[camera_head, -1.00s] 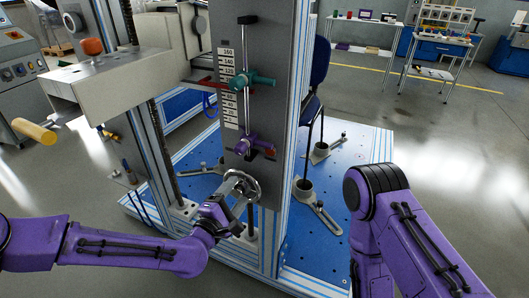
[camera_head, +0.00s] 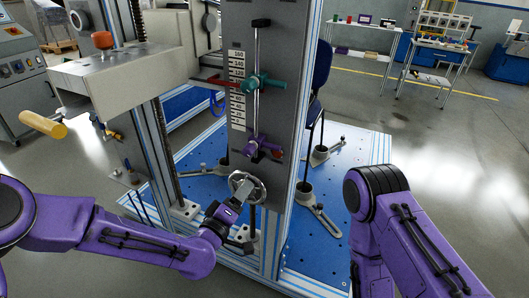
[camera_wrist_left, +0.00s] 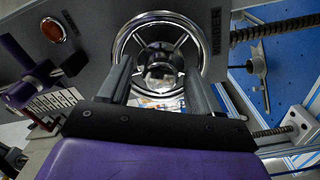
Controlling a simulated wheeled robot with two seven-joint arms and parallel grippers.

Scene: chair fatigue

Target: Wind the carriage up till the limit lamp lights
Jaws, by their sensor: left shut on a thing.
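My left gripper (camera_head: 240,188) is shut on the chrome handwheel (camera_head: 261,187) low on the grey column. In the left wrist view its two fingers (camera_wrist_left: 158,82) straddle the hub in front of the spoked handwheel (camera_wrist_left: 124,40). The contact itself is partly hidden. The light-grey carriage (camera_head: 130,82) stands out to the left of the column, with a red pointer (camera_head: 207,81) by the number scale (camera_head: 237,90). A round orange-red lamp (camera_wrist_left: 52,30) in a metal ring looks unlit in the wrist view. My right gripper is out of view; only its arm shows.
A teal clamp (camera_head: 264,84) and a purple clamp (camera_head: 262,148) sit on the column's rod, above the handwheel. The blue perforated base (camera_head: 330,235) carries chair-leg cups and clamps. A yellow handle (camera_head: 43,125) juts out at left. Open floor lies to the right.

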